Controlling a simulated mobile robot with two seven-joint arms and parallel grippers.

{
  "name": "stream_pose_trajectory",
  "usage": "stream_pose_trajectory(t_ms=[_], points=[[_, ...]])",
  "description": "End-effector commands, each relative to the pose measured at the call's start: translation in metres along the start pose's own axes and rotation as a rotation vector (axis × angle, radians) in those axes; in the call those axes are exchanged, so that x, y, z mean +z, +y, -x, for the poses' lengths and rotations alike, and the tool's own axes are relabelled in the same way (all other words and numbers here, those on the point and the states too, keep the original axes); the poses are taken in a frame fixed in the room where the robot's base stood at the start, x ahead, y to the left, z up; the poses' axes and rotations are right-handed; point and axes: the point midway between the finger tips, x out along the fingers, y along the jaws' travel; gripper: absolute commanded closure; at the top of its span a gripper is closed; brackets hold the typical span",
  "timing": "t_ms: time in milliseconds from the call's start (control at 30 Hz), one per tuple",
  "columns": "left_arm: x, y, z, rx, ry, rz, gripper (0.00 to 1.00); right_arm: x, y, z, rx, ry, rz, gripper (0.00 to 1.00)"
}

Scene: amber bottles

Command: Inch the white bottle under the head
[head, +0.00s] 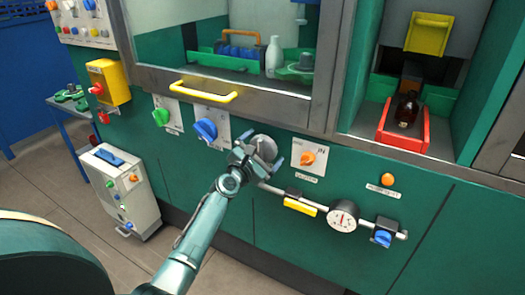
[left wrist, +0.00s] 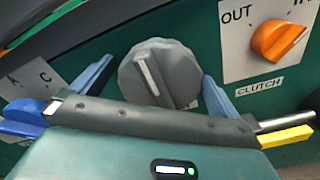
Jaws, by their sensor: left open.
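The white bottle (head: 273,58) stands upright behind the window of the green cabinet, left of a green round part (head: 297,70). A grey and blue piece (head: 302,12) hangs above and to the right of the bottle, cut by the picture's top; I cannot tell if it is the head. My left gripper (head: 263,153) is open at a round grey knob on the panel below the window. In the left wrist view, the gripper's blue fingers (left wrist: 156,88) stand on either side of the grey knob (left wrist: 160,73); contact is unclear. My right gripper is out of view.
Right of the grey knob is an orange clutch knob (head: 308,158), marked OUT and IN. A blue knob (head: 206,129) and a green knob (head: 161,117) sit to the left. A yellow handle (head: 203,92) and a pipe with a gauge (head: 342,216) stick out nearby.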

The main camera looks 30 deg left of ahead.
Motion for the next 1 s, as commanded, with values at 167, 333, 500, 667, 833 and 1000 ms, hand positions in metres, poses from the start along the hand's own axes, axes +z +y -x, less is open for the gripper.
stream_pose_trajectory(t_ms=[167,333,500,667,833,1000], points=[[0.0003,0.0003,0.0000,0.000,0.000,-0.001,0.00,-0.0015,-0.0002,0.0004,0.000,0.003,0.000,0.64],[0.0003,0.0003,0.0002,0.000,0.000,-0.001,0.13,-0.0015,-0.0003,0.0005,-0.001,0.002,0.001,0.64],[0.0003,0.0002,0.0003,0.000,0.000,-0.001,0.27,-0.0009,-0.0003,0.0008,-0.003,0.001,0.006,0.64],[0.0003,0.0002,0.0003,0.000,0.000,-0.001,0.40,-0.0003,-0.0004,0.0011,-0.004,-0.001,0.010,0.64],[0.0003,0.0001,0.0003,0.000,0.000,-0.004,0.44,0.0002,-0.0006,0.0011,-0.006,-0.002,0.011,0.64],[0.0001,0.0001,0.0004,0.000,0.000,-0.035,0.44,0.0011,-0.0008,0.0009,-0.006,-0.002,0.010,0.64]])
